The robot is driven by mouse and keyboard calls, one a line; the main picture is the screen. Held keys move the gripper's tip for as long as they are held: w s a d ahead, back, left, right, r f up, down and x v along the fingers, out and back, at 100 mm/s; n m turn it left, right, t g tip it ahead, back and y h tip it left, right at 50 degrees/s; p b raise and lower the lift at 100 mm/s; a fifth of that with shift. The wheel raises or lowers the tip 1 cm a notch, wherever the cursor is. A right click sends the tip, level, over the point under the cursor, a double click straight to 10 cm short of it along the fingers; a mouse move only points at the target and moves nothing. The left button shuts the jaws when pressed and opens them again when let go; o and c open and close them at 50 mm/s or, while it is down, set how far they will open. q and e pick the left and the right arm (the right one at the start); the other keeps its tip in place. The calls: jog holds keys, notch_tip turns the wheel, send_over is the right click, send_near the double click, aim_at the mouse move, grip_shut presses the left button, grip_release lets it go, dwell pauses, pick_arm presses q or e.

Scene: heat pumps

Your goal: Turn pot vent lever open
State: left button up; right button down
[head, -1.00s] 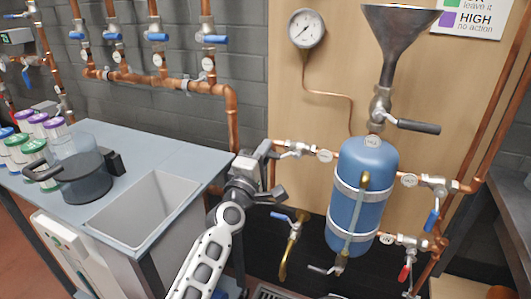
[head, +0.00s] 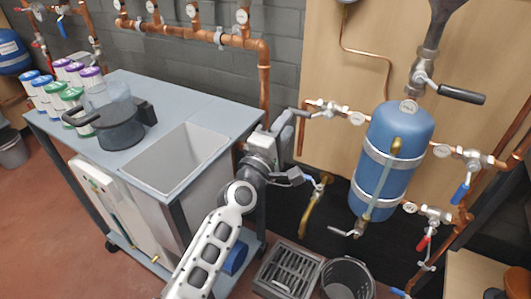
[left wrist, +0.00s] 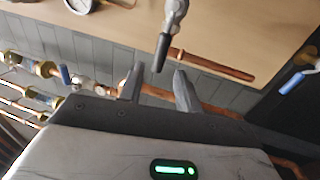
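The blue pot (head: 393,150) stands upright on the wooden board, strapped by two metal bands. A funnel valve with a long dark lever (head: 460,94) is above the pot. My left gripper (head: 301,118) is left of the pot, close to the left valve. In the left wrist view my gripper (left wrist: 158,88) is open, its fingers apart. A dark-handled lever (left wrist: 165,50) points down toward the gap, seemingly beyond the fingertips; I cannot tell which valve it belongs to. My right gripper is out of view.
A blue-lever valve (head: 461,191) and a red-lever valve (head: 424,240) are right of the pot. A brass tap (head: 312,205) hangs below my left gripper. A sink bench (head: 110,95) stands left of my arm. A grated crate (head: 290,270) and a bin (head: 346,280) are on the floor.

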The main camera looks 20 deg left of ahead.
pick_arm(q)
jog(key=v, duration=1)
jog(key=shift+s+f, duration=0.1)
jog(key=shift+s, duration=0.05)
